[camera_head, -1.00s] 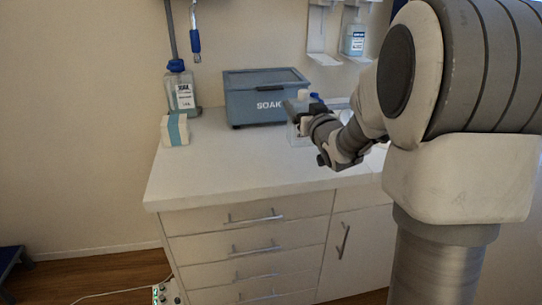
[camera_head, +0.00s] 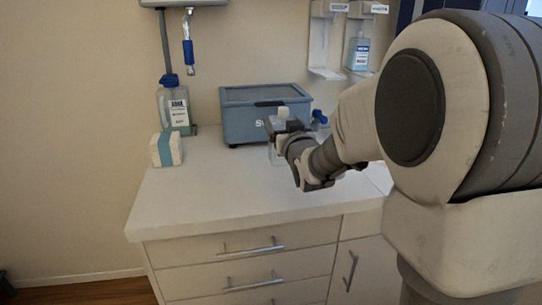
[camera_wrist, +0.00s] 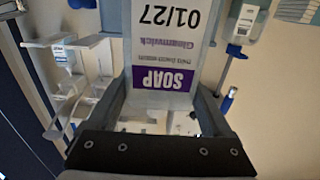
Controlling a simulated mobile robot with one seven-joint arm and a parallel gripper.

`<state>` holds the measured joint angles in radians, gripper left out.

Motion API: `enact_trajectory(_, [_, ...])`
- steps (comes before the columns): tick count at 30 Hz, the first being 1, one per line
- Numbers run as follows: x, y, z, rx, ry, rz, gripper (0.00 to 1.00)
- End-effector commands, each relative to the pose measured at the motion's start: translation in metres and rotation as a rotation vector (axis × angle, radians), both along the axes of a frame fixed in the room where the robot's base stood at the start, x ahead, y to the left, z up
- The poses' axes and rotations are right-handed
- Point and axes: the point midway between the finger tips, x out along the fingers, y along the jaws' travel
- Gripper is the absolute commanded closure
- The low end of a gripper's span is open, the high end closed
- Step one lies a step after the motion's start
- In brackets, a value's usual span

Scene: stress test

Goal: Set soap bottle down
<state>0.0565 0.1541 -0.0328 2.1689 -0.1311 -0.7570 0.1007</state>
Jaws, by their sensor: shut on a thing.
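The soap bottle (camera_wrist: 165,75) fills the middle of the wrist view, with a white label and a purple SOAP band that read upside down there. My gripper (camera_wrist: 162,112) is shut on it, one finger on each side. In the head view the bottle (camera_head: 276,154) shows as a pale, see-through body, partly hidden by my gripper (camera_head: 284,138). It looks upright, over the white counter (camera_head: 220,190) and in front of the blue box's right part. I cannot tell whether its base touches the counter.
A blue-grey lidded box (camera_head: 240,122) stands behind the bottle. A clear labelled bottle (camera_head: 174,110) and a white and blue block (camera_head: 166,149) stand at the counter's left. Dispensers (camera_head: 360,50) hang on the wall. The counter's front middle is clear.

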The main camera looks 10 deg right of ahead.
Motion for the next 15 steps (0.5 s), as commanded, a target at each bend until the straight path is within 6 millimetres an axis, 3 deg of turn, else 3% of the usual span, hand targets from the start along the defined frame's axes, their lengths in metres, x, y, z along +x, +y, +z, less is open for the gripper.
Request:
enact_trajectory(3, [0.0, 0.021, -0.014, 0.0, 0.001, 0.003, 0.7])
enact_trajectory(6, [-0.001, 0.029, -0.018, 0.0, 0.0, 0.0, 0.7])
enact_trajectory(11, [-0.001, 0.032, -0.028, -0.001, 0.002, -0.001, 0.7])
enact_trajectory(15, [-0.001, 0.031, -0.051, -0.001, 0.003, -0.001, 0.7])
